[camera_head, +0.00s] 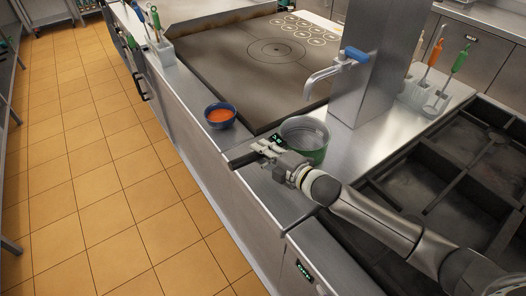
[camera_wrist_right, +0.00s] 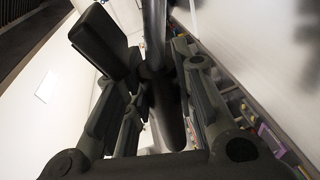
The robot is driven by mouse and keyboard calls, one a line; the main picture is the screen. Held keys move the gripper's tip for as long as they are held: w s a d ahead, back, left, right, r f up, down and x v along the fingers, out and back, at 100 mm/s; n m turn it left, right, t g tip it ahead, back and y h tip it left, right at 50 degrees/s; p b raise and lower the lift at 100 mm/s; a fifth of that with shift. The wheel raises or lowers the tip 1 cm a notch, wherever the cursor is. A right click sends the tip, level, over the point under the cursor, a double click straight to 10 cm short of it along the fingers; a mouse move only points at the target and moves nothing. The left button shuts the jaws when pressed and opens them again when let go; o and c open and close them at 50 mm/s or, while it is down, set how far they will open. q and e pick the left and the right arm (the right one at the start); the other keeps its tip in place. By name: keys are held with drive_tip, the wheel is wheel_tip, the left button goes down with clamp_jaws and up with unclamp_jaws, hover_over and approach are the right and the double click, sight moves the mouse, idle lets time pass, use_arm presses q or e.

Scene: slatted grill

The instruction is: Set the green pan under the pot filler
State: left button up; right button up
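The green pan (camera_head: 306,150) is a round pan with a metal inside, on the steel counter side below the pot filler (camera_head: 322,82). The pot filler has a blue handle and a spout pointing down; in the head view its tip appears above the pan. My right gripper (camera_head: 258,152) is at the pan's left side, around its handle. In the right wrist view the dark handle (camera_wrist_right: 168,105) runs between the fingers, with a visible gap beside it; the fingers look open. The pan's contact with the counter is partly hidden by my gripper. My left gripper is not in view.
A blue bowl (camera_head: 220,115) with orange contents stands on the counter left of the pan. A steel column (camera_head: 368,70) stands behind it. The slatted grill (camera_head: 450,170) lies right. Utensils stand in a holder (camera_head: 425,98). A flat griddle (camera_head: 240,60) lies at the back.

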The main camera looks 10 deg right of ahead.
drive_tip(key=o, duration=0.5)
drive_tip(key=shift+r, duration=0.1)
drive_tip(key=shift+o, duration=0.2)
drive_tip(key=shift+s+f, duration=0.1)
drive_tip(key=shift+f, duration=0.15)
drive_tip(key=v, duration=1.2)
drive_tip(key=shift+r, duration=0.25)
